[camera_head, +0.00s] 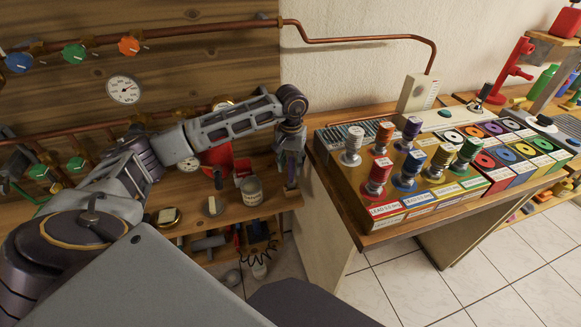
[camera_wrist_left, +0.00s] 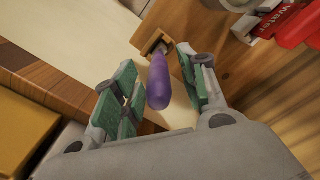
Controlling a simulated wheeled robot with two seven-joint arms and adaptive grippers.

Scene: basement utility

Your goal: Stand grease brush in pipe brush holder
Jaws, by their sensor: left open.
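A purple handle (camera_wrist_left: 158,82), which looks like the grease brush's, shows in the left wrist view. Its thin metal end meets a brown block with a dark opening (camera_wrist_left: 152,41); I cannot tell whether this is the holder or part of a fixture. My left gripper (camera_head: 291,176) hangs at the right end of the wooden bench. In the left wrist view, its green-padded fingers (camera_wrist_left: 165,95) are open on both sides of the handle, with a gap visible at left. In the head view the gripper mostly hides the handle. My right gripper is not in view.
A labelled can (camera_head: 251,191) and a red object (camera_head: 217,158) stand on the bench (camera_head: 276,203). A table with several coloured spools and boxes (camera_head: 420,175) is to the right. Copper pipes (camera_head: 200,28) and gauges (camera_head: 124,89) are on the wall. Tiled floor (camera_head: 395,295) is clear.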

